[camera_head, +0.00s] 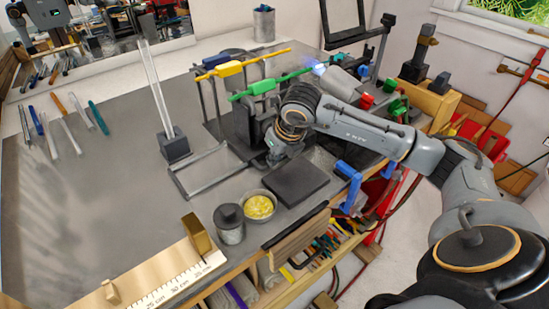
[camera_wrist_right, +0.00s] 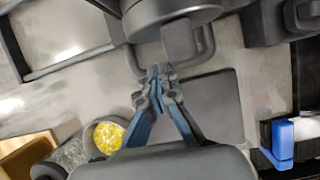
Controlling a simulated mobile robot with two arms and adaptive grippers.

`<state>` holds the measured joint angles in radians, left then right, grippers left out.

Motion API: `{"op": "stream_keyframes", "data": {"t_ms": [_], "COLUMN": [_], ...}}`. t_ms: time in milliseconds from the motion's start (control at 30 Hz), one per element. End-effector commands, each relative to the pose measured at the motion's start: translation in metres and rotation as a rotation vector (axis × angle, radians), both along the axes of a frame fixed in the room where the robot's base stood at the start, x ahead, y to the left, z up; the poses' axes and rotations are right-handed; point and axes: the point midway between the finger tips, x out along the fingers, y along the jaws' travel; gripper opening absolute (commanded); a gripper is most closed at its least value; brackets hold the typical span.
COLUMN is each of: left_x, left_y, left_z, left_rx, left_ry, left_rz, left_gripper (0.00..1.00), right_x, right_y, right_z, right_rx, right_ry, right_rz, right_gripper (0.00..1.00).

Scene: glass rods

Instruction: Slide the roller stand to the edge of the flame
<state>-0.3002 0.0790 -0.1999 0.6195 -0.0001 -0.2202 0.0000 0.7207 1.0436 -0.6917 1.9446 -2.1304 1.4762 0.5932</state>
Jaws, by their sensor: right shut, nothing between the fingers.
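My right gripper (camera_head: 276,157) reaches down over the bench beside a dark stand (camera_head: 243,128), which my arm partly covers; this seems to be the roller stand. In the wrist view the right gripper (camera_wrist_right: 159,76) has its fingertips together and empty. A dark looped handle (camera_wrist_right: 208,42) lies just beyond the fingertips, under a large dark round part (camera_wrist_right: 165,12); I cannot tell whether they touch. The torch (camera_head: 337,81) points left, with a small blue-white flame (camera_head: 319,69) at its tip. My left gripper is not in view.
A rectangular frame (camera_head: 180,186) lies left of the stand. Tall glass rods stand in a dark block (camera_head: 174,150). The bench's left middle is clear.

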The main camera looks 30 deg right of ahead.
Motion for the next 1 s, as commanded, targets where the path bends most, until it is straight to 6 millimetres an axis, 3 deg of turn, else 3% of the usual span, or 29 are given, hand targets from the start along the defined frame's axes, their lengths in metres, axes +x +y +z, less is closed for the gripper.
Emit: {"op": "stream_keyframes", "data": {"t_ms": [367, 500, 767, 867, 1000], "left_x": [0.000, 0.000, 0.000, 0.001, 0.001], "left_y": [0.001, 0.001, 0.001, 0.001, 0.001], "left_z": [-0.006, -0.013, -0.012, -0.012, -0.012], "left_rx": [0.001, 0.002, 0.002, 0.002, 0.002], "left_ry": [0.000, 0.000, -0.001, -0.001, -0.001], "left_rz": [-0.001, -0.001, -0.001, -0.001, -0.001], "left_gripper": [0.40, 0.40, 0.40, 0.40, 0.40], "right_x": [-0.003, -0.005, -0.006, -0.006, -0.006], "right_y": [0.018, 0.037, 0.038, 0.037, 0.037], "right_z": [-0.006, -0.007, -0.006, -0.006, -0.006], "right_rx": [0.007, 0.009, 0.005, 0.004, 0.003], "right_ry": [0.011, 0.011, 0.013, 0.013, 0.013], "right_rz": [0.009, 0.013, 0.007, 0.006, 0.005], "right_gripper": [0.00, 0.00, 0.00, 0.14, 0.43]}}
